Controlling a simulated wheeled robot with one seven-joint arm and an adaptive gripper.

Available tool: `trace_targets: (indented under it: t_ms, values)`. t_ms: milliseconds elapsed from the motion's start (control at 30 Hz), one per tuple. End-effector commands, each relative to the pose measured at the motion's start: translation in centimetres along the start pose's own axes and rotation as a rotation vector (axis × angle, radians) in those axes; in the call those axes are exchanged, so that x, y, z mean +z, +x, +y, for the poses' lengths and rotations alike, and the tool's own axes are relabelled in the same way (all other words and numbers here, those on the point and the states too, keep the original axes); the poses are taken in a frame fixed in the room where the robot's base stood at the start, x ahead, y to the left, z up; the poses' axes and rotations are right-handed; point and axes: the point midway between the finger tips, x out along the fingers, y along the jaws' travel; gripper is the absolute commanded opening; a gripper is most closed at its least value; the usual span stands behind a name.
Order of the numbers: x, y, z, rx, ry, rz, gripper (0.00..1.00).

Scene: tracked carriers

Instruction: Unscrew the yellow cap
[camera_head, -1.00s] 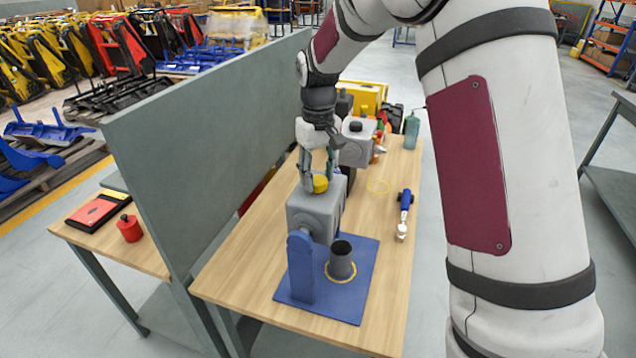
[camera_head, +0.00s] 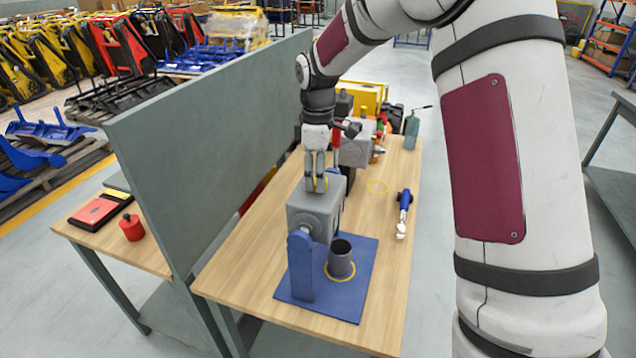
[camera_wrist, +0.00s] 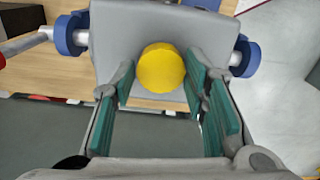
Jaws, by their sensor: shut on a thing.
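The yellow cap (camera_wrist: 161,68) sits on top of a grey box-shaped housing (camera_head: 318,213). In the head view only slivers of the cap (camera_head: 320,184) show between the fingers. My gripper (camera_head: 317,186) points down over the housing and is shut on the cap. In the wrist view my gripper's green-padded fingers (camera_wrist: 166,85) stand on the left and right sides of the cap. The housing (camera_wrist: 120,30) has blue round pivots at both sides. A blue upright (camera_head: 301,268) on a blue base plate (camera_head: 355,300) supports it.
A dark open cup (camera_head: 341,260) stands inside a yellow ring on the base plate. A blue-handled tool (camera_head: 404,212) lies at right. A second grey housing (camera_head: 355,150) and a green bottle (camera_head: 411,130) stand behind. A grey partition (camera_head: 215,140) runs along the left.

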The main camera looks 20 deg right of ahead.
Motion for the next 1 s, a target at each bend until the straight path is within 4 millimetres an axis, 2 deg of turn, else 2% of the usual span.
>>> trace_targets:
  t_ms: [233,700,833,1000]
  values:
    - [0.1,0.25,-0.4,-0.012,-0.056,-0.004,0.13]
    - [0.22,0.29,-0.46,-0.016,-0.731,0.0,0.13]
    - [0.21,0.3,-0.42,-0.016,-0.833,-0.001,0.13]
    - [0.2,0.33,-0.39,-0.016,-0.85,-0.001,0.13]
